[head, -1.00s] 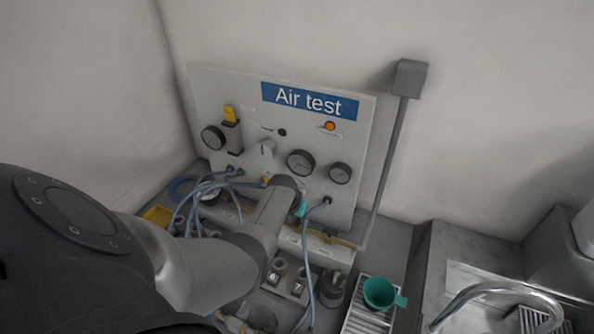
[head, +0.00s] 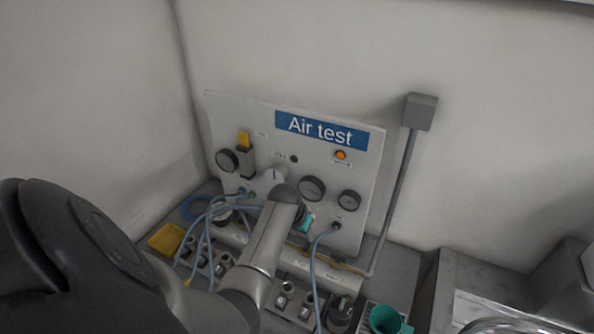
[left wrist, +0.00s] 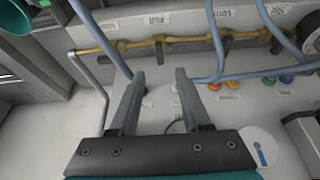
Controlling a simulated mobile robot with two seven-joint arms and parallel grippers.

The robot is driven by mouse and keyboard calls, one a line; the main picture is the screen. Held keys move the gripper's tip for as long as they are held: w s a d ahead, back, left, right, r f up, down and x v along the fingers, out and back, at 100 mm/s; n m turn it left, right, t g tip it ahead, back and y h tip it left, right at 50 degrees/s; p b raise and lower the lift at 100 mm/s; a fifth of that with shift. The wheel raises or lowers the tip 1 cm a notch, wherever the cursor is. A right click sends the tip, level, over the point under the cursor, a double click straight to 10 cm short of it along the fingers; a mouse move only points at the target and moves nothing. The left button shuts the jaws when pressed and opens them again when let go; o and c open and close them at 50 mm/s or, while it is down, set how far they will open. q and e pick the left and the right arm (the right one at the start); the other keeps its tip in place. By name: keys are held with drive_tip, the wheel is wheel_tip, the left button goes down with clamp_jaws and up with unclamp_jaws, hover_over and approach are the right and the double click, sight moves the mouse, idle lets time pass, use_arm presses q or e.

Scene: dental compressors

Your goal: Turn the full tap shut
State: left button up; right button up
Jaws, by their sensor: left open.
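The "Air test" panel (head: 362,195) stands against the wall in the head view. In the left wrist view a brass pipe (left wrist: 190,41) with dark fittings runs along the panel's base, and a label that seems to read FULL (left wrist: 157,19) sits beside it. I cannot make out the full tap's handle or its setting. My left gripper (left wrist: 160,72) is open, with nothing between its fingers. The fingers point towards the pipe near that label and look apart from it.
Blue hoses (head: 205,225) loop in front of the panel; in the left wrist view a hose (left wrist: 103,38) passes close to the fingers. Dark gauges (head: 312,188) sit on the panel. A yellow tray (head: 166,239), a green cup (head: 385,319) and a grey post (head: 395,200) stand nearby.

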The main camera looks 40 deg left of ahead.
use_arm(q)
drive_tip(key=v, duration=0.6)
drive_tip(key=shift+r, duration=0.15)
idle(0.4)
drive_tip(key=shift+s, duration=0.1)
